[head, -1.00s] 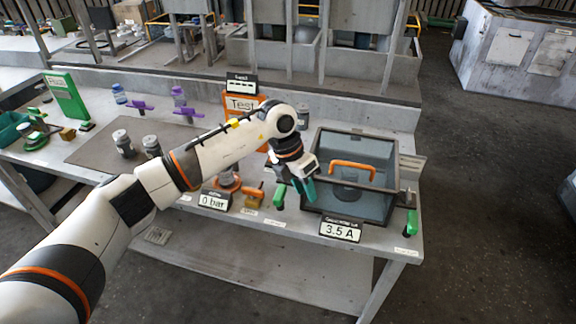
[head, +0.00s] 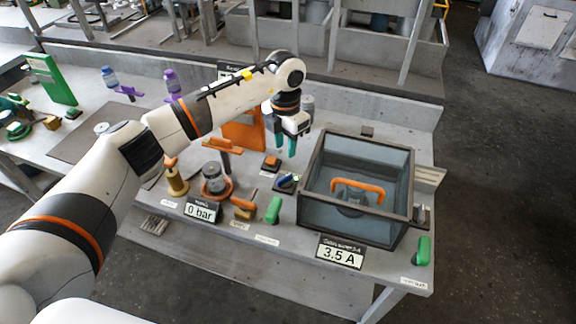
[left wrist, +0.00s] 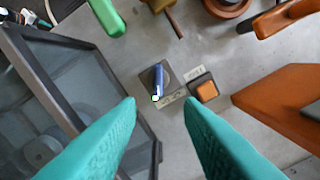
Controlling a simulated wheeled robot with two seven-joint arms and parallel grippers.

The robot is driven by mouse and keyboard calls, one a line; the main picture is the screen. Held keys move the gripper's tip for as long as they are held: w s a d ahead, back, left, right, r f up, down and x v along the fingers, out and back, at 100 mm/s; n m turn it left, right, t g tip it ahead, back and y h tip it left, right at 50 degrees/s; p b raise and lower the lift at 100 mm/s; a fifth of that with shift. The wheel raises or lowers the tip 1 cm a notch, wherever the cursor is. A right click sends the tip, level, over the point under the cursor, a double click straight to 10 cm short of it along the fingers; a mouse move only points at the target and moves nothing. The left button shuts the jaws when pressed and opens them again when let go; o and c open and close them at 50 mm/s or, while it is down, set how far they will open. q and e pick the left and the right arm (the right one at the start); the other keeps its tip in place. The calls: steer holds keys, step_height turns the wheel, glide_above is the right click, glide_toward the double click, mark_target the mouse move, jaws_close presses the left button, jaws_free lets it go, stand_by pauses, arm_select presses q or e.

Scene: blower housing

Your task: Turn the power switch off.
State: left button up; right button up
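A small switch with a blue handle on a dark square base (head: 288,182) sits on the bench, left of the glass-sided box. I take it for the power switch; its label is too small to read. In the left wrist view the blue handle (left wrist: 158,80) lies between and beyond my fingertips, with a pale green end toward me. My left gripper (head: 286,150) hangs above and behind the switch, with its teal fingers pointing down. The left wrist view shows the fingers (left wrist: 160,101) apart and empty, not touching the switch. My right gripper is out of view.
An orange button (head: 271,163) is close beside the switch, and an orange panel (head: 243,132) stands behind. The dark-framed box (head: 318,205) with an orange handle is at right. A green handle (head: 273,210) is in front. Displays read 0 bar (head: 202,211) and 3.5 A (head: 340,254).

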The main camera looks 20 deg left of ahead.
arm_select(q)
glide_above(286, 176)
steer(key=f, duration=0.5)
steer(key=shift+s+p, duration=0.25)
steer(key=shift+p, duration=0.15)
steer(key=f, duration=0.4)
steer(key=shift+w+f, duration=0.1)
steer(key=shift+w, duration=0.1)
steer(key=shift+f+p, duration=0.3)
steer(key=shift+f, duration=0.4)
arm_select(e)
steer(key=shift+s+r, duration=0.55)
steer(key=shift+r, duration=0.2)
arm_select(q)
steer(key=shift+c, duration=0.5)
jaws_close()
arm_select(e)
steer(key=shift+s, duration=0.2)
